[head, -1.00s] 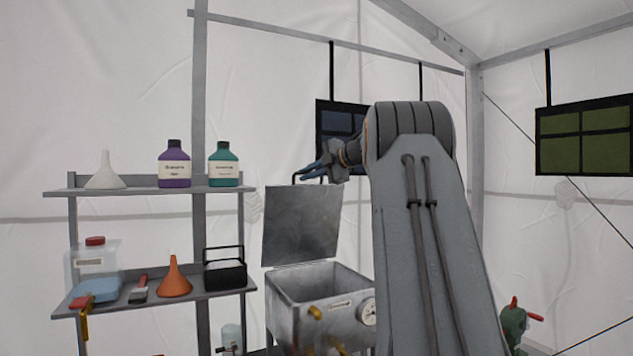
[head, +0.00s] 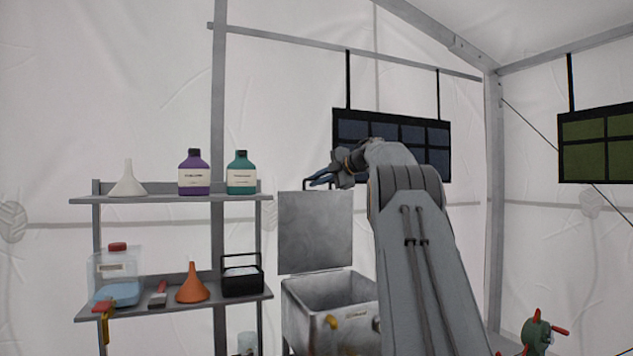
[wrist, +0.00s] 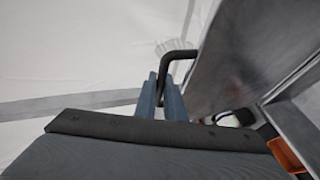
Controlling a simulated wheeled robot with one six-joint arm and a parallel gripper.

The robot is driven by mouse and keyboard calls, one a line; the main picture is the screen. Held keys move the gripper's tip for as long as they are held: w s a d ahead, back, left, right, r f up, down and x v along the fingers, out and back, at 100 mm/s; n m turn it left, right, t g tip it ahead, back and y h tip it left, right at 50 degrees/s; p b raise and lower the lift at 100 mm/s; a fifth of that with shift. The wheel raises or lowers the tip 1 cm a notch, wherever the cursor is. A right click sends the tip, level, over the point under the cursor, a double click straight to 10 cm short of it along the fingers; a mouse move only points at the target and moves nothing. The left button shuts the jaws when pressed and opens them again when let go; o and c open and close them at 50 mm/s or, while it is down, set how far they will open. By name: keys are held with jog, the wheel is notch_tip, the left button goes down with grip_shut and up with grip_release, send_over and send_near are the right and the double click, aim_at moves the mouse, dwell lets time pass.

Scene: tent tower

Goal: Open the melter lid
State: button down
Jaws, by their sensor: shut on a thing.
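The melter (head: 330,312) is a grey metal box on legs, with its open top showing the hollow inside. Its lid (head: 314,232) stands upright along the back edge, and also shows at the right of the wrist view (wrist: 235,60). A black bar handle (wrist: 180,55) is on the lid's top edge. My gripper (head: 318,180) is at that handle, high above the box. In the wrist view its two blue-grey fingers (wrist: 161,98) are shut on the handle bar. The exact contact is partly hidden by the fingers.
A two-level shelf (head: 180,306) left of the melter carries bottles, funnels, a jug and a black caddy (head: 242,275). A dark panelled pouch (head: 405,134) hangs behind my arm. A green device with red handles (head: 537,331) stands at lower right.

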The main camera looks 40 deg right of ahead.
jog(key=shift+f, duration=0.25)
jog(key=c, duration=1.8)
grip_release()
jog(key=shift+c, duration=0.2)
jog(key=shift+r, duration=0.1)
jog(key=b+v, duration=0.3)
jog(key=v, duration=0.4)
jog(key=shift+s+b, duration=0.35)
jog(key=shift+d+r, duration=0.1)
